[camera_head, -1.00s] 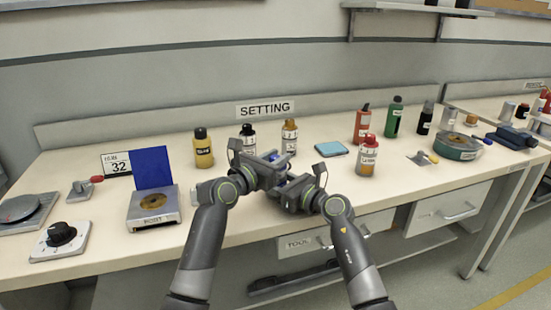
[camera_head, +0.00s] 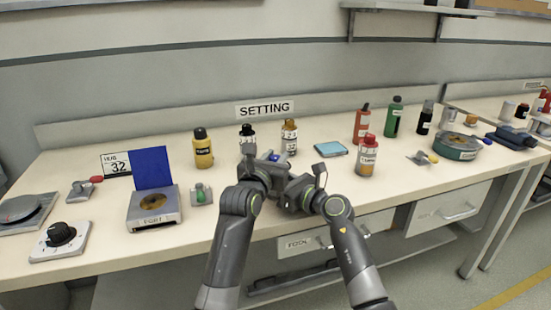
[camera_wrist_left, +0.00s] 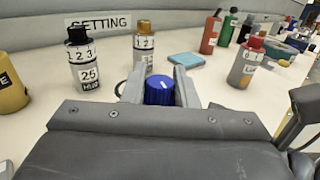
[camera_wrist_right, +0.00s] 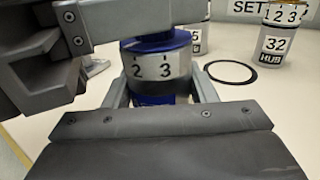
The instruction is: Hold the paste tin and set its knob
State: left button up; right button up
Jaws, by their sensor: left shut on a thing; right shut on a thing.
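The paste tin (camera_wrist_right: 158,68) is a small round tin with a blue top and a white band showing 2 and 3. In the right wrist view it stands between the fingers of my right gripper (camera_wrist_right: 165,92), which is shut on it. Its blue ribbed knob (camera_wrist_left: 159,90) sits between the fingers of my left gripper (camera_wrist_left: 158,86), which is shut on it. In the head view my left gripper (camera_head: 274,160) and right gripper (camera_head: 291,178) meet above the bench front and mostly hide the tin. The left gripper also covers part of its top in the right wrist view.
A card (camera_head: 123,163) reads 32. Behind the grippers stand a yellow bottle (camera_head: 203,150), a black-capped bottle (camera_head: 247,140) and an amber-capped bottle (camera_head: 289,138). A red-capped bottle (camera_head: 366,158) stands at right.

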pick_arm(q)
jog(key=shift+f, duration=0.1)
jog(key=o, duration=1)
jog(key=shift+m+h, duration=0.4)
jog(key=shift+h, duration=0.2)
